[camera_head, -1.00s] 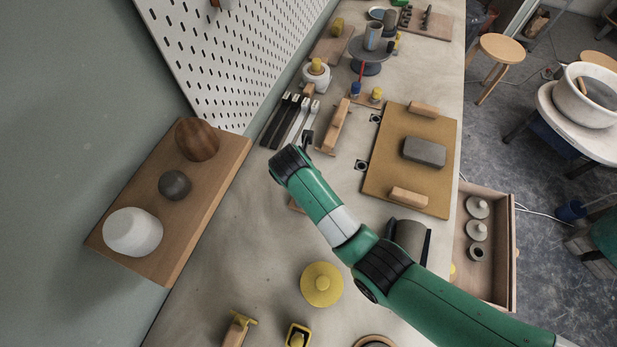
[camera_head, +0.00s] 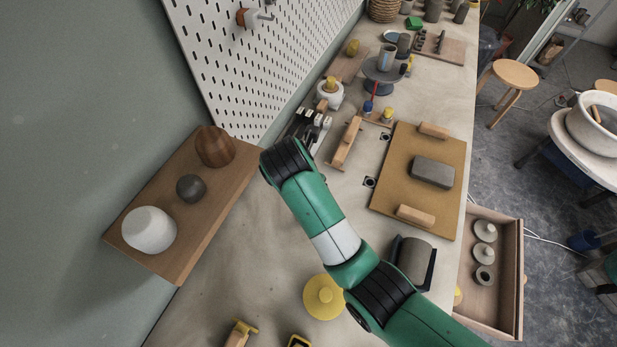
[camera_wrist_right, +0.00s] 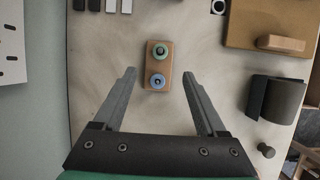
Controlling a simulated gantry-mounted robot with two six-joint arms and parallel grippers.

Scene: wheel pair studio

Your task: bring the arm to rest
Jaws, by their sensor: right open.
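My right arm comes in from the lower right of the head view, and its wrist (camera_head: 287,163) is above the bench near the wooden shelf. In the right wrist view my right gripper (camera_wrist_right: 159,73) is open, with nothing between its fingers. A small wooden block (camera_wrist_right: 150,72) with a green-ringed peg and a blue-ringed peg lies on the bench below, between the fingertips in the picture and apart from them. My left gripper is not in view.
The shelf (camera_head: 145,250) with a white, a grey and a brown wooden ball is close left of my wrist. A board (camera_head: 397,208) with a grey block lies to the right. A yellow round piece (camera_head: 322,298) is beside my arm. An open drawer (camera_head: 513,290) juts from the bench.

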